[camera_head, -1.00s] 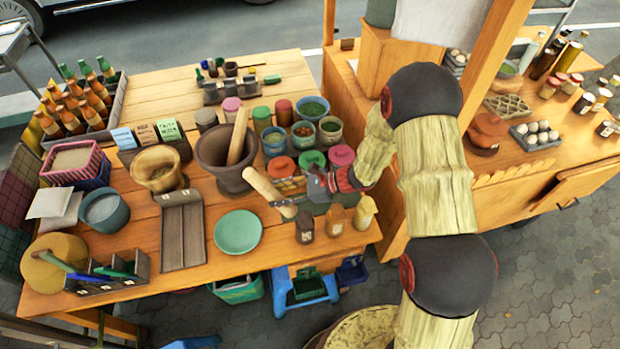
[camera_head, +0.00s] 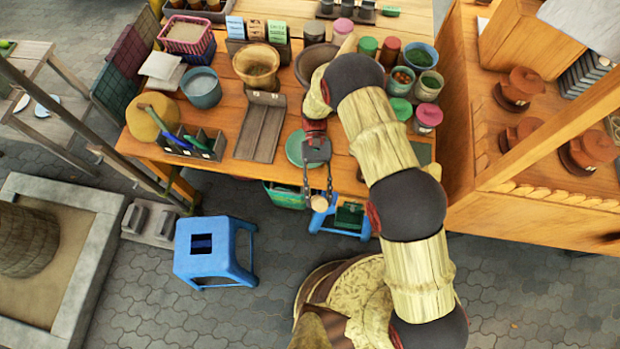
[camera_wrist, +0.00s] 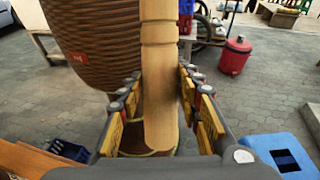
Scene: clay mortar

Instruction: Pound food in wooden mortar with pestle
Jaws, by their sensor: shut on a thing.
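My gripper (camera_head: 319,188) is shut on a light wooden pestle (camera_head: 319,203), seen almost end-on beyond the table's front edge. In the wrist view the pestle (camera_wrist: 160,90) runs lengthwise between the two yellow-padded fingers (camera_wrist: 162,100). The light wooden mortar (camera_head: 257,58) stands on the table, up and left of my gripper, with greenish food (camera_head: 257,71) inside. A darker mortar (camera_head: 305,68) stands to its right, partly hidden by my arm. The pestle is apart from both mortars.
A green plate (camera_head: 296,150) lies behind my gripper, partly covered by it. A slatted board (camera_head: 262,125) lies left of it. Jars and bowls (camera_head: 400,80) crowd the right side. A blue stool (camera_head: 208,250) stands on the floor in front.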

